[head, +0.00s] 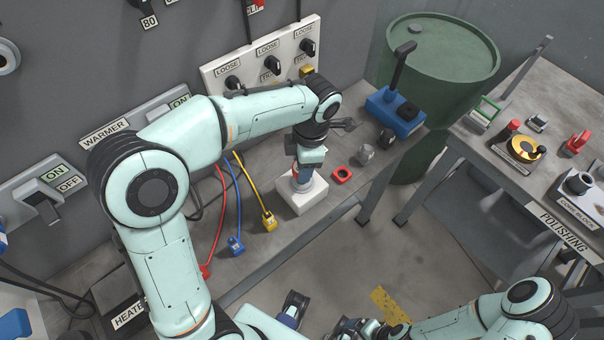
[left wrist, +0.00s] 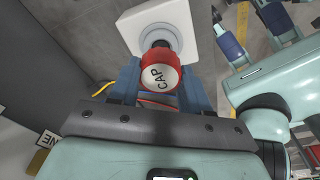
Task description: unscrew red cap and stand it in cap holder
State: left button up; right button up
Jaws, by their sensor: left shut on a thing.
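The red cap (left wrist: 156,72), lettered CAP on its pale top, is between the blue fingers of my left gripper (left wrist: 158,84), which is shut on it. Behind the cap is a round grey fitting (left wrist: 163,35) on a white block (left wrist: 188,20). The cap appears in line with the fitting; I cannot tell whether they touch. In the head view my left gripper (head: 303,176) points down over the white block (head: 311,203) and hides most of the cap. A red square piece with a dark opening (head: 342,174), possibly the cap holder, lies right of the block. My right gripper (head: 358,328) is partly cut off at the bottom; its opening is unclear.
Red, blue (head: 236,243) and yellow (head: 269,221) connectors on cables lie left of the block. A grey knob-like part (head: 366,153) and a blue box with a lever (head: 396,112) stand to the right. A switch panel (head: 262,62) is behind my left arm.

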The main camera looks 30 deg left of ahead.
pick_arm(q)
notch_tip(320, 180, up, 6)
jog(key=p, duration=0.4)
jog(key=shift+w, duration=0.1)
jog(key=w+d+f+p, duration=0.2)
jog(key=w+d+f, duration=0.5)
jog(key=w, duration=0.2)
jog(key=shift+w+d+p, duration=0.2)
jog(key=shift+w+p, duration=0.1)
jog(key=shift+w, duration=0.1)
pick_arm(e)
jog(key=w+r, duration=0.4)
jog(key=r, duration=0.3)
jog(key=shift+r+t, duration=0.3)
jog(key=shift+r, duration=0.05)
pick_arm(q)
jog(key=shift+f, duration=0.15)
jog(key=shift+s+f+b, duration=0.1)
jog(key=shift+f+b, duration=0.85)
jog(key=shift+f, duration=0.9)
jog(key=shift+f+b, duration=0.5)
jog(key=shift+f, duration=0.45)
pick_arm(e)
jog(key=shift+s+f, duration=0.6)
jog(key=shift+f, duration=0.3)
jog(key=shift+s+f, duration=0.55)
jog(key=shift+f, duration=0.3)
